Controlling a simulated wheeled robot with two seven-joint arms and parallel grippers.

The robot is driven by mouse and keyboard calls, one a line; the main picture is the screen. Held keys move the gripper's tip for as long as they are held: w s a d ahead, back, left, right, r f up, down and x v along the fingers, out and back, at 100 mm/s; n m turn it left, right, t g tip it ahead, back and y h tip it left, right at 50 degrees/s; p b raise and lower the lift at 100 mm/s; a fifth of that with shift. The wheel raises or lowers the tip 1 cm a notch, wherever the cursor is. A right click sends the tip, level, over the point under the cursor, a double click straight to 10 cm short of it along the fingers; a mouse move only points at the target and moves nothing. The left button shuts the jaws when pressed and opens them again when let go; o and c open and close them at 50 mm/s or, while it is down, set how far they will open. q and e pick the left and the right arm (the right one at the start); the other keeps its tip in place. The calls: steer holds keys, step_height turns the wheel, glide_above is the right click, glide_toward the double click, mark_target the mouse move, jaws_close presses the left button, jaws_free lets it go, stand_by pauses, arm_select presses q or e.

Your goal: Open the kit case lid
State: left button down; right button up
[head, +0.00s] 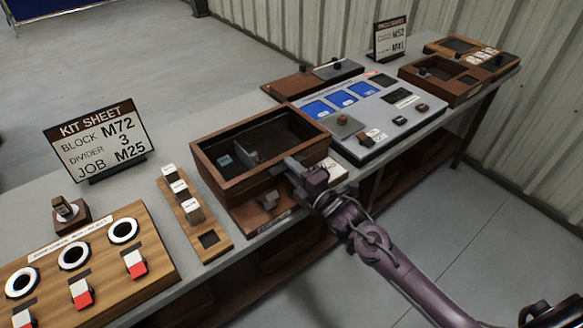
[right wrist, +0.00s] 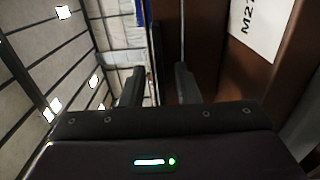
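The kit case (head: 203,165) is a brown wooden box at the middle of the bench. In the head view its top shows a dark, open-looking interior with small grey parts inside; I cannot tell a separate lid. My right gripper (head: 300,172) is at the case's front right edge. In the right wrist view its two fingers (right wrist: 158,88) stand apart, on either side of the edge of a brown panel (right wrist: 207,45). I see no clear contact with the panel. My left gripper is not in view.
Left of the case are a narrow block rack (head: 207,240), a KIT SHEET sign (head: 98,140) and a wooden board with round rings (head: 130,268). Right of it are a grey panel with blue screens (head: 385,128) and brown trays (head: 440,92). Bare bench shows behind the case.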

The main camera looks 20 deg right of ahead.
steer(key=shift+w+a, duration=0.15)
steer(key=shift+w, duration=0.1)
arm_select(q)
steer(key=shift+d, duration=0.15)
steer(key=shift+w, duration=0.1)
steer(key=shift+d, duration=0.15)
arm_select(e)
jaws_close()
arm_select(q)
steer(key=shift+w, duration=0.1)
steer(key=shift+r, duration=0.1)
